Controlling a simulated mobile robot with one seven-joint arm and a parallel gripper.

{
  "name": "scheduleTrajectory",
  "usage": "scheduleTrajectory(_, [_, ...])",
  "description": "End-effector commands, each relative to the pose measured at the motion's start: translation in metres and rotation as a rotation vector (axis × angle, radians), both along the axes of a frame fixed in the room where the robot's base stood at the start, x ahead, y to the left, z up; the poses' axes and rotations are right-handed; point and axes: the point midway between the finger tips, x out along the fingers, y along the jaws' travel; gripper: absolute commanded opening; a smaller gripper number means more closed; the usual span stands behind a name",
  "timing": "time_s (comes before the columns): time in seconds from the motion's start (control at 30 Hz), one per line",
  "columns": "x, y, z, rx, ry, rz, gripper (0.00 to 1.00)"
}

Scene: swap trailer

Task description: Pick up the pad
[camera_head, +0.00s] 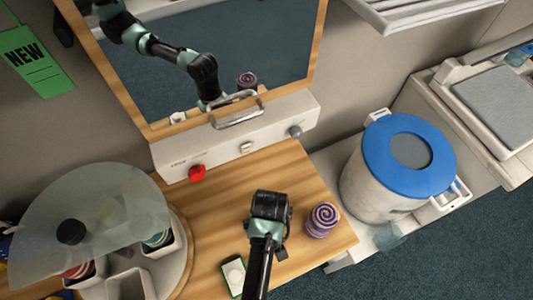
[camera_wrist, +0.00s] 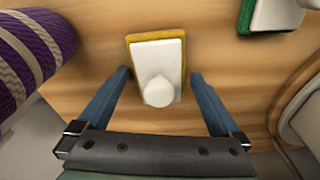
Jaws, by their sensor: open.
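A pad with a yellow layer, a white top plate and a round white knob (camera_wrist: 152,50) lies on the wooden board in the wrist view. My gripper (camera_wrist: 157,74) is open above it, one finger on each side of the pad, with wood showing between. The knob is near the gripper's palm side. In the head view my gripper (camera_head: 270,206) hides this pad. A second, similar pad with a green layer (camera_wrist: 276,14) lies at the top right of the wrist view. It also shows in the head view (camera_head: 234,277), left of my arm.
A purple-and-cream roll (camera_wrist: 32,48) stands close on the left in the wrist view, and right of my gripper in the head view (camera_head: 322,220). A round organiser with a clear cover (camera_head: 90,222) is left; a blue-lidded bin (camera_head: 408,156) is right. A mirror-like panel (camera_head: 240,45) stands behind.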

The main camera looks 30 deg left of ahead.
Motion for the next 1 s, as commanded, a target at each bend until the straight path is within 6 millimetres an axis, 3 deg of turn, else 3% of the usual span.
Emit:
scheduleTrajectory(0.27, [0.001,0.000,-0.003,0.000,-0.001,0.000,1.00])
scheduleTrajectory(0.6, [0.001,0.000,-0.003,0.001,-0.001,0.000,0.41])
scheduleTrajectory(0.67, [0.001,0.000,-0.003,0.000,-0.001,0.000,0.33])
scheduleTrajectory(1.0, [0.001,0.000,0.008,0.001,-0.003,0.000,0.32])
